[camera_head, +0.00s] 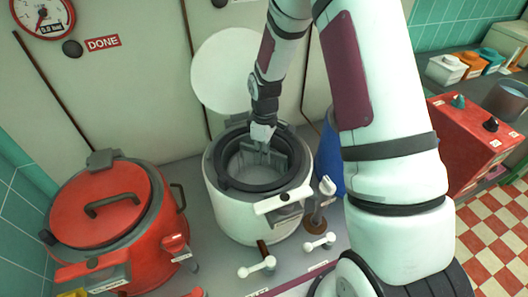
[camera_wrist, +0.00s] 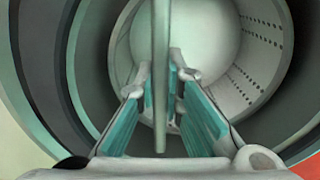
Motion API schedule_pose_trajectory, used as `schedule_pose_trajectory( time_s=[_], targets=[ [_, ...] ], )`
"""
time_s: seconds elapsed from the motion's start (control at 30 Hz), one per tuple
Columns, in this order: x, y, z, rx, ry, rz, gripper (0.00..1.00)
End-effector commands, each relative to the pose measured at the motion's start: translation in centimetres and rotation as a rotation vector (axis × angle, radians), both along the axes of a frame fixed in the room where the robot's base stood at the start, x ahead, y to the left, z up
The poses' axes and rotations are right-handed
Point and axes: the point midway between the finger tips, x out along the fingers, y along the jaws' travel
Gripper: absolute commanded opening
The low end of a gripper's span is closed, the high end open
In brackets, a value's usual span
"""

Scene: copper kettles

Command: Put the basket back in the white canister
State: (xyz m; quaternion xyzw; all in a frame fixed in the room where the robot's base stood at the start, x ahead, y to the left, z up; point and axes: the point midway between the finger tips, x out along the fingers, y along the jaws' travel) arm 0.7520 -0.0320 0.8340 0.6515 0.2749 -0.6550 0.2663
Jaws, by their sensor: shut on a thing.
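The white canister (camera_head: 235,212) stands open in the middle of the head view, with a dark ring around its mouth and its round white lid (camera_head: 222,72) raised behind it. My gripper (camera_head: 265,146) points down into the mouth. The grey basket (camera_head: 245,165) is inside the canister. In the wrist view the basket's perforated wall (camera_wrist: 262,52) curves around my gripper (camera_wrist: 172,78). A thin grey upright bar (camera_wrist: 161,60), apparently part of the basket, runs between the fingers, and they are shut on it. The basket's underside is hidden.
A red lidded pot (camera_head: 112,215) stands to the left. A blue container (camera_head: 329,160) stands close on the right, partly behind my arm. White-handled valves (camera_head: 257,267) lie in front. A red box (camera_head: 470,140) is farther right.

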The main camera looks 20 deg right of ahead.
Motion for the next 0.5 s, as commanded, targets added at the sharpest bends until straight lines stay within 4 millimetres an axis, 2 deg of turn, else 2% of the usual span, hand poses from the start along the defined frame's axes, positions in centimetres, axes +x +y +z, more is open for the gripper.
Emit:
schedule_pose_trajectory(
  time_s=[0.13,0.17,0.23,0.5],
  targets=[
    [0.01,-0.01,0.03,0.000,0.000,0.000,0.00],
    [0.01,-0.01,0.03,0.000,0.000,0.000,0.16],
    [0.00,0.00,0.03,0.000,0.000,0.000,0.31],
    [-0.03,0.00,-0.01,0.000,0.001,0.000,0.32]
  ],
)
